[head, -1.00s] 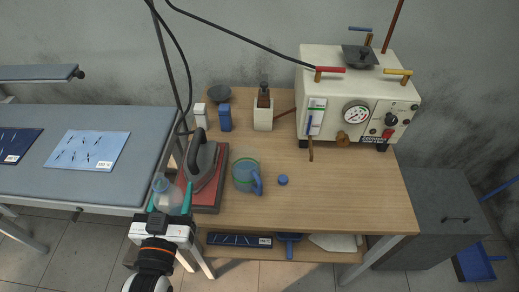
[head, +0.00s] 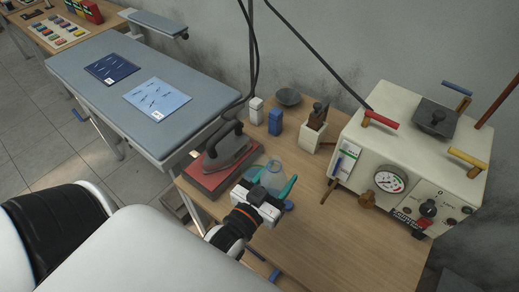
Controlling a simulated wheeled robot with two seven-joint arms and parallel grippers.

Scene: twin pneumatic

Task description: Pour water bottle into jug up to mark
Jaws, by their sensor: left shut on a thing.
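My left gripper (head: 274,178), with teal fingers, is shut on a clear water bottle (head: 277,170) over the wooden table, right of the iron. I cannot tell how far the bottle is tilted. The jug is almost wholly hidden behind the gripper and bottle, so its mark, its water level and its gap to the bottle cannot be read. A small blue cap (head: 289,205) lies on the table just right of the gripper. My right gripper is not in view.
An iron (head: 228,150) on a red base stands close left of the gripper. A white and a blue box (head: 275,122), a dark bowl (head: 288,97) and a cream holder (head: 314,136) stand behind. A cream machine with a gauge (head: 390,179) is at right. The front right tabletop is clear.

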